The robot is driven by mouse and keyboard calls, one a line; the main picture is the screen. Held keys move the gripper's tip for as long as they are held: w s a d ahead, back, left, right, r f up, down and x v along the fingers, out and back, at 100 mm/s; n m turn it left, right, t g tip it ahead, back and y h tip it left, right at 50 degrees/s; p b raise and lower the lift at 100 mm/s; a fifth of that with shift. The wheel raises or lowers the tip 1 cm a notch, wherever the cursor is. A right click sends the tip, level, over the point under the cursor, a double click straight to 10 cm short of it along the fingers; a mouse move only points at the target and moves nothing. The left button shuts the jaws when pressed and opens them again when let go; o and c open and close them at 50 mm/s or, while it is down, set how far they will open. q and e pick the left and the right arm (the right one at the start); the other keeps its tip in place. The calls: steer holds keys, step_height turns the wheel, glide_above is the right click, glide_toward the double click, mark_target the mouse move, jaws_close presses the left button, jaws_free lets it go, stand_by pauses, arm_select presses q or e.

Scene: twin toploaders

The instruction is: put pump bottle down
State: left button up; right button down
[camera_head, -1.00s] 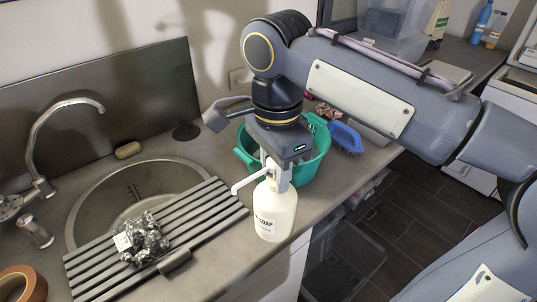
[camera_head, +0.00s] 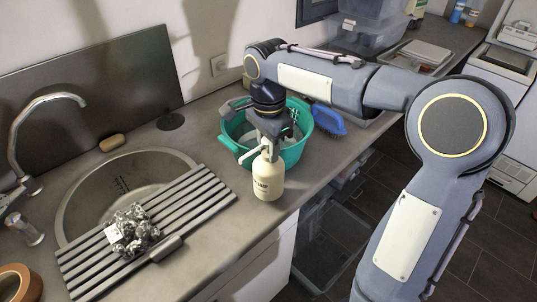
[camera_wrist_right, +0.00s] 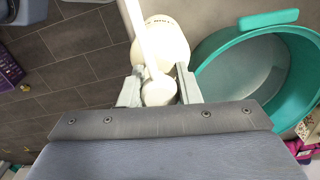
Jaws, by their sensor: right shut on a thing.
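The pump bottle (camera_head: 268,181) is cream-white with a dark-lettered label and a white spout that points left. It is upright at the counter's front edge, right of the drying rack; whether its base touches the counter I cannot tell. My right gripper (camera_head: 268,149) comes from above and is shut on the bottle's neck. In the right wrist view the bottle (camera_wrist_right: 163,45) shows between the two fingers (camera_wrist_right: 160,92), its spout running toward the top. My left gripper is not in view.
A teal tub (camera_head: 293,152) stands close behind the bottle, with a blue brush (camera_head: 328,119) to its right. A slatted rack (camera_head: 190,208) with crumpled foil (camera_head: 133,231) lies across the sink (camera_head: 85,197). The counter drops off in front to the floor.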

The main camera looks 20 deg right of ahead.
mark_target(269, 173)
steer(key=shift+w+f, duration=0.1)
steer(key=shift+f, duration=1.55)
steer(key=shift+f, duration=0.15)
steer(key=c, duration=1.1)
jaws_free()
steer(key=shift+o, duration=0.2)
